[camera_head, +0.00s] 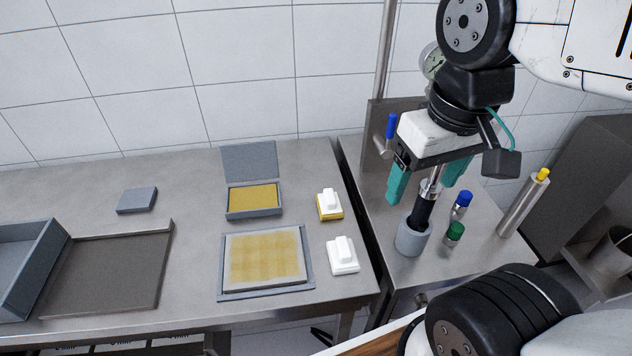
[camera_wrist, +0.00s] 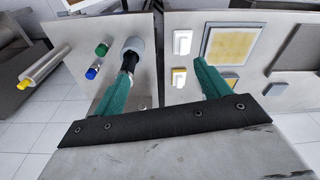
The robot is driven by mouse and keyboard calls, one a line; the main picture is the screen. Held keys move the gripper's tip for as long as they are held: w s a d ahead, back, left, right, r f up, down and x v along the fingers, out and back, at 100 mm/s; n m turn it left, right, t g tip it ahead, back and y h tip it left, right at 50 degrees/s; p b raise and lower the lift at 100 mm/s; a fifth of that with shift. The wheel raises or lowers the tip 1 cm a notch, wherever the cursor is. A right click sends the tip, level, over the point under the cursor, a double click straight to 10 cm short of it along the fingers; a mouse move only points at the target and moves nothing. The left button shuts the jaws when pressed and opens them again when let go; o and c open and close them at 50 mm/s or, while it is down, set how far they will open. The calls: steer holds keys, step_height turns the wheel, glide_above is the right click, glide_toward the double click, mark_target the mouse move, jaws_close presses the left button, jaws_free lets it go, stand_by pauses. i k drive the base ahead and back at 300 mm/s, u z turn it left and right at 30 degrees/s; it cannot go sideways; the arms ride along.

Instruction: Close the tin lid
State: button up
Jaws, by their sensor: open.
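The tin (camera_head: 254,213) is a small grey rectangular box with a yellow surface inside, standing on the left bench in the head view. Its flat grey lid (camera_head: 249,161) is open, raised along the tin's far edge. My gripper (camera_head: 424,190) has teal fingers spread apart and hangs over the right bench, to the right of the tin and apart from it. In the wrist view my gripper (camera_wrist: 163,68) has nothing visible held between its fingers. The tin shows there only partly, behind the right finger.
A grey-framed yellow tray (camera_head: 222,280) lies in front of the tin. Two white-handled blocks (camera_head: 329,205) (camera_head: 342,254) stand to its right. A dark cylinder in a grey cup (camera_head: 411,240), blue and green capped vials (camera_head: 453,232) and a metal tube (camera_head: 522,205) stand near my gripper.

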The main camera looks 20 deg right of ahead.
mark_target(246, 161)
steer(key=k, duration=1.05)
steer(key=u, duration=0.8)
steer(key=i, duration=1.25)
steer(key=z, duration=0.8)
